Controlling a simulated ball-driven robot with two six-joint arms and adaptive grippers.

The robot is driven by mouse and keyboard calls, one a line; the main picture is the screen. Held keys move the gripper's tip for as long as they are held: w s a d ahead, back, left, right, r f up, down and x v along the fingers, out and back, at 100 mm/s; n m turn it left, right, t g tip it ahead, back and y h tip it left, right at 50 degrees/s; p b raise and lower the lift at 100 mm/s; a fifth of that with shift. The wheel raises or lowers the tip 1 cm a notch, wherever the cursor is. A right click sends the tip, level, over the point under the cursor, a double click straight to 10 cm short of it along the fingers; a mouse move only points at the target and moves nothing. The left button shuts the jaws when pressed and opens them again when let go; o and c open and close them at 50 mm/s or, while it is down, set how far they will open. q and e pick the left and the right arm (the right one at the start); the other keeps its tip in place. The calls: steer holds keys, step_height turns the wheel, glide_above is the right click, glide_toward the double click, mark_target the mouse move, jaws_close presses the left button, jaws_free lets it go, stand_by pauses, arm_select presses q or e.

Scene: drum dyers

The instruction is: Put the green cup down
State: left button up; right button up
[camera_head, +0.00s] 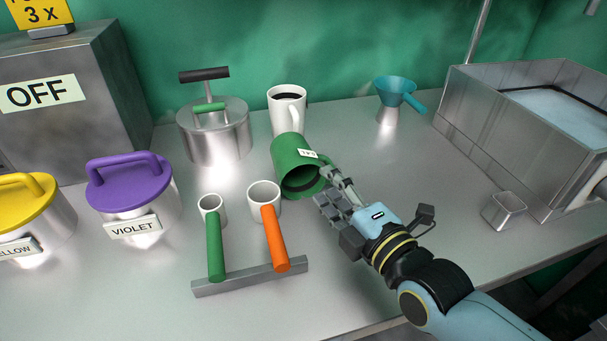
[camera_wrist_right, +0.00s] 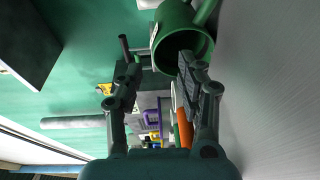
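The green cup (camera_head: 289,152) is tipped over near the middle of the table, its dark mouth facing the front right. It has a small white label near the rim. I cannot tell whether it rests fully on the table. My right gripper (camera_head: 331,190) is at the cup's mouth, on its right side. The right wrist view also shows the cup (camera_wrist_right: 175,22), mouth toward the camera, just beyond the fingertips. My right gripper (camera_wrist_right: 158,70) has its fingers apart there, with one fingertip overlapping the mouth. I cannot tell if it touches. My left gripper is not in view.
A white mug (camera_head: 296,107) stands just behind the cup. Ladles with green (camera_head: 216,245) and orange (camera_head: 274,240) handles rest on a metal bar (camera_head: 250,281) in front. A violet-lidded drum (camera_head: 146,207) is left, a steel basin (camera_head: 482,130) right.

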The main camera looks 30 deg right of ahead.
mark_target(299, 154)
steer(key=w, duration=1.1)
steer(key=shift+f, duration=0.2)
steer(key=shift+s, duration=0.1)
steer(key=shift+c, duration=0.2)
jaws_close()
